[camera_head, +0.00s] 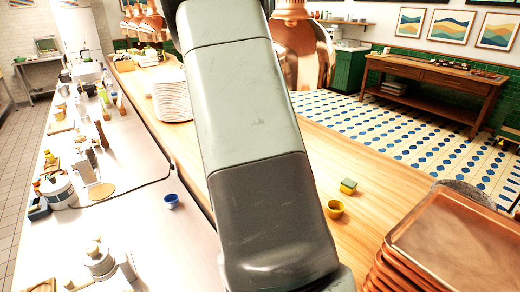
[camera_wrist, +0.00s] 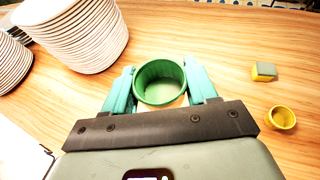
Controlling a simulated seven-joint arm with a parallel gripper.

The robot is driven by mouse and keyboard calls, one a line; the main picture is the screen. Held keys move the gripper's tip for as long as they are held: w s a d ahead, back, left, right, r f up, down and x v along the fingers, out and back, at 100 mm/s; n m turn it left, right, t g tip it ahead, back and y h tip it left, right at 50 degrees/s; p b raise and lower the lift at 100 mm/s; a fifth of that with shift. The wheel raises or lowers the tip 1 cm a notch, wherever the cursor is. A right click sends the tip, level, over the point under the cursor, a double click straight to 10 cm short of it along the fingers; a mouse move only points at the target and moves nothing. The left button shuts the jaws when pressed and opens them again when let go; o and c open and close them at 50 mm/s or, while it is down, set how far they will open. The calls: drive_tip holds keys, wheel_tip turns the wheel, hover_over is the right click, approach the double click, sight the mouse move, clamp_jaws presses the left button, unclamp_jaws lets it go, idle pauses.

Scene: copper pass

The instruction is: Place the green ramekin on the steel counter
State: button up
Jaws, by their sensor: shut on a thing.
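The green ramekin (camera_wrist: 160,84) is between the two teal fingers of my gripper (camera_wrist: 161,90) in the wrist view. My gripper is shut on it, one finger on each side. The wrist view looks down on it over the wooden counter, and I cannot tell whether it touches the wood. In the head view my arm hides the ramekin and the gripper. The steel counter (camera_head: 140,235) runs along the left of the head view, beside the wooden counter (camera_head: 365,200).
A blue cup (camera_head: 172,201) stands on the steel counter near the wooden edge. A yellow cup (camera_head: 334,209) and a yellow-green block (camera_head: 348,187) are on the wood. Stacked plates (camera_head: 172,100) stand farther back. Copper trays (camera_head: 455,240) are at the right. Bare steel surrounds the blue cup.

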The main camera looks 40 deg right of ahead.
drive_tip(key=shift+m, duration=0.3)
drive_tip(key=w+d+f, duration=0.1)
drive_tip(key=d+f, duration=0.3)
drive_tip(key=f, duration=0.1)
drive_tip(key=w+d+f, duration=0.2)
drive_tip(key=d+f, duration=0.3)
drive_tip(key=w+d+f, duration=0.2)
drive_tip(key=d+f, duration=0.2)
drive_tip(key=f, duration=0.1)
drive_tip(key=shift+w+d, duration=0.2)
drive_tip(key=shift+d, duration=0.2)
drive_tip(key=shift+f, duration=2.5)
drive_tip(key=shift+f, duration=0.15)
drive_tip(key=o, duration=1.1)
